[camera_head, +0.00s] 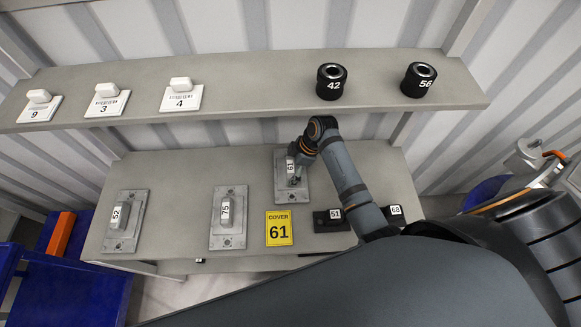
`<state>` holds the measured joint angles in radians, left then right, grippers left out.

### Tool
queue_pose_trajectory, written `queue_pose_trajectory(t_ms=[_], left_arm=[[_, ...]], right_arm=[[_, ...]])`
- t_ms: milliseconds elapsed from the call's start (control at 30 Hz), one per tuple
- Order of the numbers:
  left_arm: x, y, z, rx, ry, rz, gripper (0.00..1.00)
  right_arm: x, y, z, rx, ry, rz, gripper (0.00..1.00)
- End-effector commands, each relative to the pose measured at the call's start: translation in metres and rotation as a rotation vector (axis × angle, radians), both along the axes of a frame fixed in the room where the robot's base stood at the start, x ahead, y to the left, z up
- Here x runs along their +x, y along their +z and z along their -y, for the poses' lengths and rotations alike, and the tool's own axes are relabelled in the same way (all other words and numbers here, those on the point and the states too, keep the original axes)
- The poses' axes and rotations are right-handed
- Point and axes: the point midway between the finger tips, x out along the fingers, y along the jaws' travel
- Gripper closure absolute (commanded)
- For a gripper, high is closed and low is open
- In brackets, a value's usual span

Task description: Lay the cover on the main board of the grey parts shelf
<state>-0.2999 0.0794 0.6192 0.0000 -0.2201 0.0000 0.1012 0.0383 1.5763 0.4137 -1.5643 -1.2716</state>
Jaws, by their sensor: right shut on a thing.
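The grey cover (283,192), a flat plate with a raised handle labelled 61, is at the lower, main board (170,175) of the grey parts shelf, just behind the yellow "COVER 61" label (279,229). It looks flat and level with the board; I cannot tell whether it fully rests on it. My right gripper (294,174) is shut on the cover's handle, its arm reaching in from the right. The fingers and part of the cover's right side are hidden by the gripper and arm. My left gripper is not in view.
Covers 52 (132,245) and 75 (229,242) lie left of the label. Black parts 51 (323,224) and 68 (396,219) sit to the right. The upper ledge (250,92) holds white parts and black rings 42 (331,82) and 56 (418,80). A blue bin (75,290) stands lower left.

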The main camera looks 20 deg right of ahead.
Motion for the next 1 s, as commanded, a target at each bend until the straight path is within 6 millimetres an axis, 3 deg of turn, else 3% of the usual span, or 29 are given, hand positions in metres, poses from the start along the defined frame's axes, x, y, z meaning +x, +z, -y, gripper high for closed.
queue_pose_trajectory(t_ms=[367,400,500,833,1000], left_arm=[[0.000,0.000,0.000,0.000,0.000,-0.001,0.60],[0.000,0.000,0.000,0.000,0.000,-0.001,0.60],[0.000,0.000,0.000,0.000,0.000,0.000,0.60],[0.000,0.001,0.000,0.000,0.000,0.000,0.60],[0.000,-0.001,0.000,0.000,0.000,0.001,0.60]], right_arm=[[0.001,-0.006,0.000,0.001,-0.001,0.002,0.70],[0.000,-0.007,0.000,0.001,0.000,0.001,0.13],[0.000,-0.007,0.000,0.001,0.000,0.001,0.00],[0.000,-0.006,0.000,0.001,0.000,0.001,0.00],[-0.001,0.011,0.007,-0.001,0.000,0.005,0.00]])
